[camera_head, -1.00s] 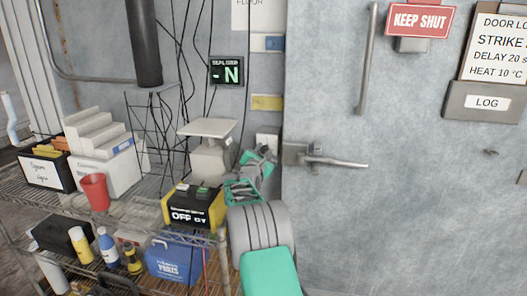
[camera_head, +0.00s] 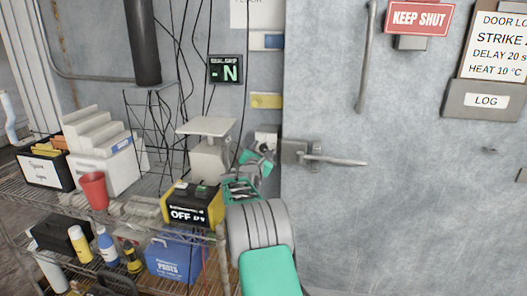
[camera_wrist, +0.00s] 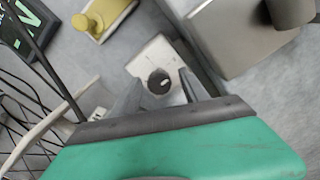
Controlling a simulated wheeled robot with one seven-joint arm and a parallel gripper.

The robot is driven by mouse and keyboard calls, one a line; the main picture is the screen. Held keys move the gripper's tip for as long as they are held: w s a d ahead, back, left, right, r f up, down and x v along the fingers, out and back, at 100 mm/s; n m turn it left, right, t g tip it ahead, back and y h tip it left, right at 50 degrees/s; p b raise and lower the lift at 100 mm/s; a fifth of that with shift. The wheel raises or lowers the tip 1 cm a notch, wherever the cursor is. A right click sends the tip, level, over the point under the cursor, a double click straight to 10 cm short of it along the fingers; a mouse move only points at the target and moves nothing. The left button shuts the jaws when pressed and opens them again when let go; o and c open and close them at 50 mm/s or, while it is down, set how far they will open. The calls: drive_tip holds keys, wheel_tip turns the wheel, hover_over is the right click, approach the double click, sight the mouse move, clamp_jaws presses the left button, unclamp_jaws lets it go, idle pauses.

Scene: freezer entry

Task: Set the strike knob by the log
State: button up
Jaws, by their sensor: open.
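The strike knob (camera_wrist: 160,82) is a round black dial with a white mark, set on a white plate on the wall. In the head view the white plate (camera_head: 266,138) shows left of the door handle, partly behind my gripper (camera_head: 258,160). In the wrist view my gripper (camera_wrist: 160,85) is open, with one grey finger on each side of the knob; I cannot tell whether they touch it. The log (camera_head: 497,45) hangs on the door at the upper right, reading STRIKE, DELAY 20 s and HEAT 10 °C, above a holder marked LOG (camera_head: 487,101).
The door handle (camera_head: 330,159) sticks out right of my gripper. A scale (camera_head: 209,150) and a yellow-black box reading OFF (camera_head: 190,204) stand on the wire shelf at left. Above the knob are a yellow switch (camera_head: 265,101) and a display showing N (camera_head: 225,70).

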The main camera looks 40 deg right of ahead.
drive_tip(key=b+v, duration=0.1)
drive_tip(key=v, duration=0.6)
drive_tip(key=shift+s, duration=0.15)
drive_tip(key=shift+a, duration=0.15)
